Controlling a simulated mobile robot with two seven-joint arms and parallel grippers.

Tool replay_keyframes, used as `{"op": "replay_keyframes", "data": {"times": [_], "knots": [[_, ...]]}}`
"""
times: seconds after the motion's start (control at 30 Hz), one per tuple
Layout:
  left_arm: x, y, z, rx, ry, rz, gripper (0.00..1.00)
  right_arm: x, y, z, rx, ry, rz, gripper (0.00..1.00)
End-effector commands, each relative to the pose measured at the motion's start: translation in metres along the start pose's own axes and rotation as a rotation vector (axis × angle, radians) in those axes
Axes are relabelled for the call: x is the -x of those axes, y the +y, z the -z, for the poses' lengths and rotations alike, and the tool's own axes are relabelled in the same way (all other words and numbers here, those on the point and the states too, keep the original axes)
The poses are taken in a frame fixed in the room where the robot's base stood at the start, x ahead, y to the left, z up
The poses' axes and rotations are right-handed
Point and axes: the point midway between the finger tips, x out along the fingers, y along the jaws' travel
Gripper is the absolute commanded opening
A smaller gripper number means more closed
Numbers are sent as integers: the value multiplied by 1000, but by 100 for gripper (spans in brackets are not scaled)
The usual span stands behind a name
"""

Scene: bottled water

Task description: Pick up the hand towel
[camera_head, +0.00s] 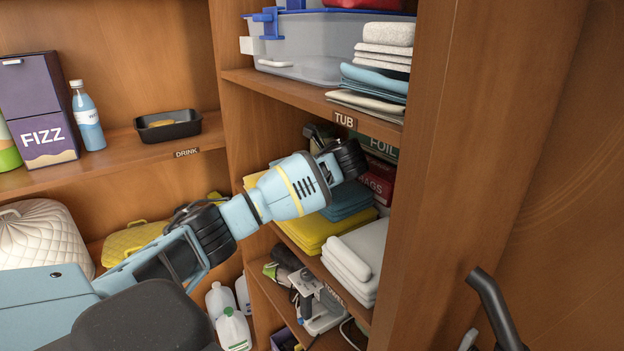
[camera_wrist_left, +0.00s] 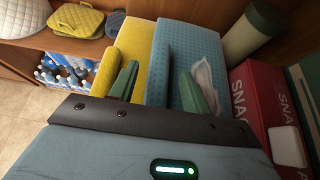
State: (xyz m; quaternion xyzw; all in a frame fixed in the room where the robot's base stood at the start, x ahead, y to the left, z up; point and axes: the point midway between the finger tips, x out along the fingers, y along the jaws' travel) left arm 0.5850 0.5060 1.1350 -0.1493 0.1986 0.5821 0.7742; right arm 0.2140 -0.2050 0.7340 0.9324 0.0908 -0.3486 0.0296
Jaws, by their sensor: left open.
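Folded white towels (camera_head: 357,262) lie in front on the same shelf. I cannot tell which one is the hand towel. In the left wrist view the yellow cloth (camera_wrist_left: 136,45) and the blue dotted cloth (camera_wrist_left: 176,50) lie side by side. My left gripper (camera_wrist_left: 160,84) is open, its green fingers apart over these cloths, with nothing visibly held. In the head view my arm hides its fingers and part of the stack. My right gripper is not seen.
A red bags box (camera_head: 378,180) stands at the back of the towel shelf; its red side is close right in the wrist view (camera_wrist_left: 262,115). The tub shelf (camera_head: 290,92) lies above, and a wooden upright (camera_head: 440,200) bounds the right. Jugs (camera_head: 232,328) stand lower down.

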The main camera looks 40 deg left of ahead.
Motion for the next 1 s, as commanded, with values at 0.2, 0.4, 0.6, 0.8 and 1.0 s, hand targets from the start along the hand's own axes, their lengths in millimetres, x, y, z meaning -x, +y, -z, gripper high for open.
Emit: {"op": "replay_keyframes", "data": {"times": [0.2,0.4,0.6,0.8,1.0], "knots": [[0,0,0,0,0,1,46,0,0,0,-1,0,0,36],[0,0,0,0,0,0,20,0,0,0,1,-1,0,36],[0,0,0,0,0,0,0,0,1,0,1,-1,-1,36],[0,0,0,1,-1,1,0,0,1,-1,2,-1,-1,36],[0,0,-1,1,-1,1,0,0,1,-1,2,-1,-1,36]]}}
